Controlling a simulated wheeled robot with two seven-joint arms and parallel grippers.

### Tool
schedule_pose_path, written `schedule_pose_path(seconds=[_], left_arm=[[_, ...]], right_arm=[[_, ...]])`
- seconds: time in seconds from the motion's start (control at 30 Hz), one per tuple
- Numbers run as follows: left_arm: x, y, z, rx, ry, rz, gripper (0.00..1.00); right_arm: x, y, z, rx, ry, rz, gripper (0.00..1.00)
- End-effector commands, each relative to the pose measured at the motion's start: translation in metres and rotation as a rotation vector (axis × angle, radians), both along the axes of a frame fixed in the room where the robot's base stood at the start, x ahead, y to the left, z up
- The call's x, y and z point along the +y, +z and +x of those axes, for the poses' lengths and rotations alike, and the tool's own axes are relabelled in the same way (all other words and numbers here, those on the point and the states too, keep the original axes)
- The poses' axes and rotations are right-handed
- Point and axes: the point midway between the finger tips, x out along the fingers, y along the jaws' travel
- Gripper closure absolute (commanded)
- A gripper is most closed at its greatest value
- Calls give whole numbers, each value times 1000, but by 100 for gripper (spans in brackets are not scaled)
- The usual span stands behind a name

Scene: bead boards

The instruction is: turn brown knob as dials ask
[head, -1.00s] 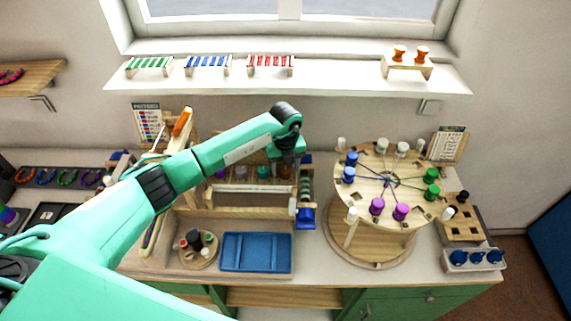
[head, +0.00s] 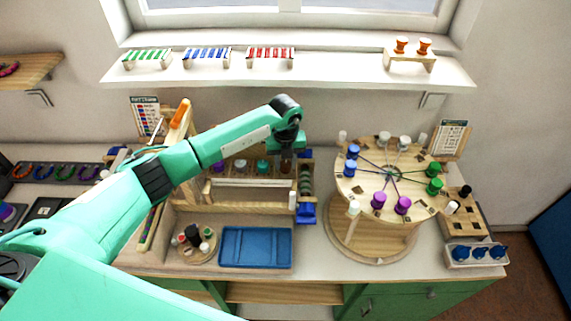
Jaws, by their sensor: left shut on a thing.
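My left gripper (head: 287,152) points down at the right end of a row of coloured knobs on the wooden rack in the middle of the bench. It is shut on the brown knob (head: 286,168), which is mostly hidden under the gripper. Left of it in the row are a teal knob (head: 262,166), a white one (head: 240,165) and a purple one (head: 217,166). The dials' readings are too small to make out. My right gripper is not in view.
A round wooden board (head: 365,186) with coloured spools stands to the right. A blue tray (head: 256,262) and a small round spool stand (head: 198,253) are in front. A wall shelf (head: 340,70) runs behind, above the gripper. A striped roller (head: 305,183) is close right of it.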

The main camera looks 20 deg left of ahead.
Motion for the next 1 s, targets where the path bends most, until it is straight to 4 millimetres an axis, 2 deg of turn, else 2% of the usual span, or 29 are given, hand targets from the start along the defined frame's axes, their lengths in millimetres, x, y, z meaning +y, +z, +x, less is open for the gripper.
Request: schedule_pose_path(seconds=[0.03, 0.1, 0.5, 0.7, 1.0], left_arm=[[1, -5, 1, -3, -32, 0, 89], [0, -5, 1, -4, -84, 1, 89], [0, -4, 1, -4, -362, 1, 89], [0, -2, 1, -3, -447, 1, 89], [0, 0, 1, -2, -489, 0, 89]], right_arm=[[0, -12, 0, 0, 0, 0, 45], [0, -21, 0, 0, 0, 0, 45], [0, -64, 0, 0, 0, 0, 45], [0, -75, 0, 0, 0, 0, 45], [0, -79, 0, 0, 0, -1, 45]])
